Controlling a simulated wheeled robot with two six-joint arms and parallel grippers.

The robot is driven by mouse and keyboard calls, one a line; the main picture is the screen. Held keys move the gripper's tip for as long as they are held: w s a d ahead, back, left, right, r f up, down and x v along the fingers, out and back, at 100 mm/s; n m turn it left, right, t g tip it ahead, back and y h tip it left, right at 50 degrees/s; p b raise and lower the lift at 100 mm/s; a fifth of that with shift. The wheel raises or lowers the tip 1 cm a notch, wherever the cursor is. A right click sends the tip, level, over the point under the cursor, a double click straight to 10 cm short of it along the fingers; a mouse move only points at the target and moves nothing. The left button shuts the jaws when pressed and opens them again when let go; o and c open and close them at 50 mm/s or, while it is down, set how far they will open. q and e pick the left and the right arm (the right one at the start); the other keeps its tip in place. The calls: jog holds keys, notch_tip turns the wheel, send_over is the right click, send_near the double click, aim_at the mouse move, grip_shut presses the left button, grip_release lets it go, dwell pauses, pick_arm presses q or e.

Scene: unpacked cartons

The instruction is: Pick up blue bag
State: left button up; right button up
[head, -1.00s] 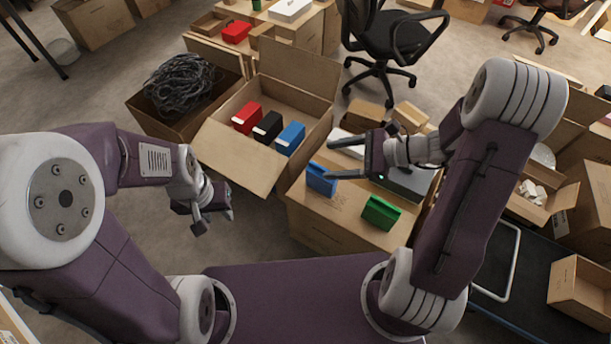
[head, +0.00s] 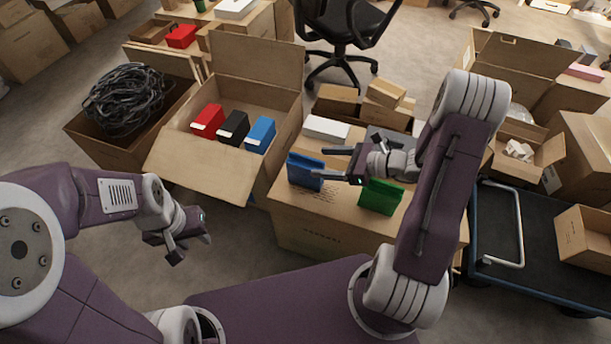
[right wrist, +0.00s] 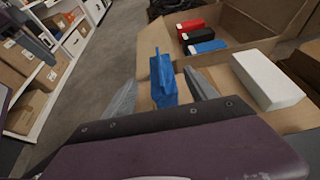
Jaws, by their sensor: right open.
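The blue bag (head: 305,171) stands upright on a closed cardboard carton (head: 318,212), near its left edge. In the right wrist view the blue bag (right wrist: 164,80) shows ahead, between the two finger lines. My right gripper (head: 335,165) is open, its fingers pointing left at the bag; the fingertips are at or very near its right side. I cannot tell whether they touch it. The right gripper's fingers also show in the right wrist view (right wrist: 160,95). My left gripper (head: 190,248) hangs at the left, away from the bag; its jaw opening is unclear.
A green bag (head: 380,197) stands on the same carton beneath my right wrist. A white box (head: 326,129) lies behind. An open carton (head: 172,173) holds red, black and blue boxes. A black trolley (head: 545,257) is at right, a chair (head: 345,25) behind.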

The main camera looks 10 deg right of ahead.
aim_at(303, 161)
jog(key=shift+x, duration=0.8)
jog(key=b+x, duration=0.3)
jog(key=x, duration=0.1)
jog(key=shift+w+a+f, duration=0.1)
jog(key=shift+w+f, duration=0.05)
jog(key=shift+f, duration=0.15)
jog(key=shift+w+a, duration=0.25)
grip_shut()
